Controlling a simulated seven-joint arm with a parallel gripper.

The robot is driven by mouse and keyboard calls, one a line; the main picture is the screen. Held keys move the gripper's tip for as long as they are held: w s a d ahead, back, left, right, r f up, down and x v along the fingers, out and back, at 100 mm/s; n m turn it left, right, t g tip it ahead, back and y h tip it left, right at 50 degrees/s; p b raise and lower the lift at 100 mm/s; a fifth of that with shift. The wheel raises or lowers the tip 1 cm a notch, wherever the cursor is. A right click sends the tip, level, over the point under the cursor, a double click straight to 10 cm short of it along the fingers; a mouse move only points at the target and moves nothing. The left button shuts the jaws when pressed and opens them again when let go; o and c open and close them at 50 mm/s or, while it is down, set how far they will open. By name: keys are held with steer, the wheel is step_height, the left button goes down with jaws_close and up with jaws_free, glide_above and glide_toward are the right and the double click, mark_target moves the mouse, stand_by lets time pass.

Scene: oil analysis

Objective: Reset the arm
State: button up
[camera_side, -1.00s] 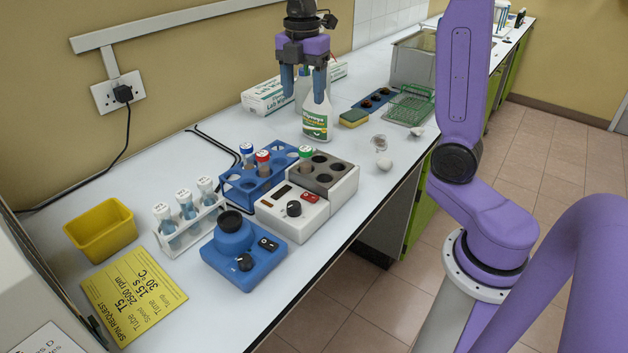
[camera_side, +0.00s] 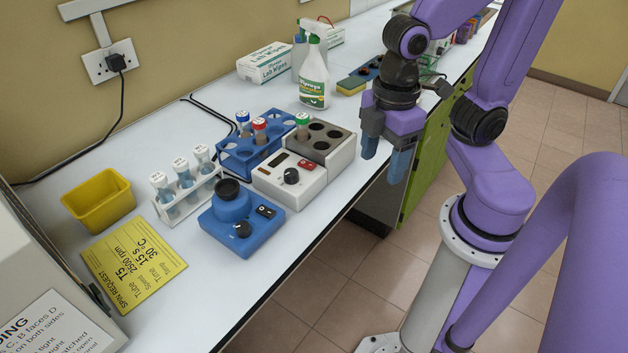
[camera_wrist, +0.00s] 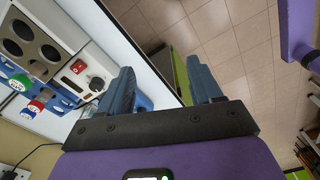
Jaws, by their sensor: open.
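My gripper (camera_side: 384,168) points down past the front edge of the bench, to the right of the heater block. Its two blue fingers are apart with nothing between them. In the wrist view my gripper (camera_wrist: 165,85) also shows both fingers spread, over the bench edge and the tiled floor. My arm is folded back toward its base, near the right of the side view.
On the bench stand a white heater block (camera_side: 300,178), a blue tube rack (camera_side: 252,150), a blue mixer (camera_side: 238,210), a white tube rack (camera_side: 188,197), a yellow tub (camera_side: 98,203) and a spray bottle (camera_side: 314,78). A green cabinet (camera_side: 425,165) lies under the bench edge.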

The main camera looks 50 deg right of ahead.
steer(key=s, duration=0.2)
steer(key=s+f, duration=0.1)
steer(key=shift+d+f+m, duration=0.1)
steer(key=shift+d+m, duration=0.3)
steer(key=shift+w, duration=0.1)
